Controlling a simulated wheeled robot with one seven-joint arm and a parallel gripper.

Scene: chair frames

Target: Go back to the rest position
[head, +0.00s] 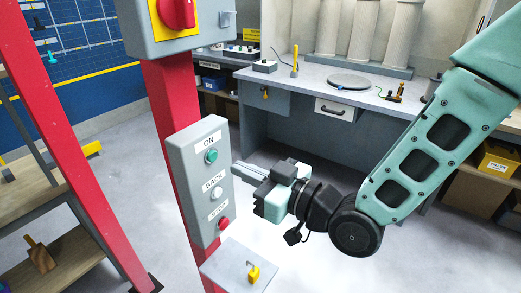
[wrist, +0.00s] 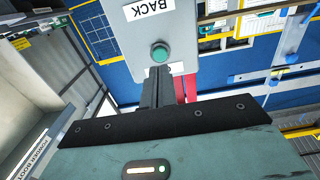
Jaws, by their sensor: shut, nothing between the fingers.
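My gripper (head: 236,170) is shut and empty, its fingers pointing left at the grey control box (head: 186,165) on the red post. In the head view the fingertips end by the box's right edge, near the green ON button (head: 211,156). Below it are a white BACK button (head: 216,193) and a red STOP button (head: 223,224). In the wrist view the closed fingers (wrist: 158,72) reach toward the green button (wrist: 160,52), with the BACK label upside down above it. I cannot tell whether the tips touch anything.
A red post (head: 75,130) stands at left beside wooden shelving. A grey box with a red knob (head: 178,12) is above the control box, and a plate with a yellow padlock (head: 254,273) below. A grey workbench (head: 310,85) stands behind; open floor lies between.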

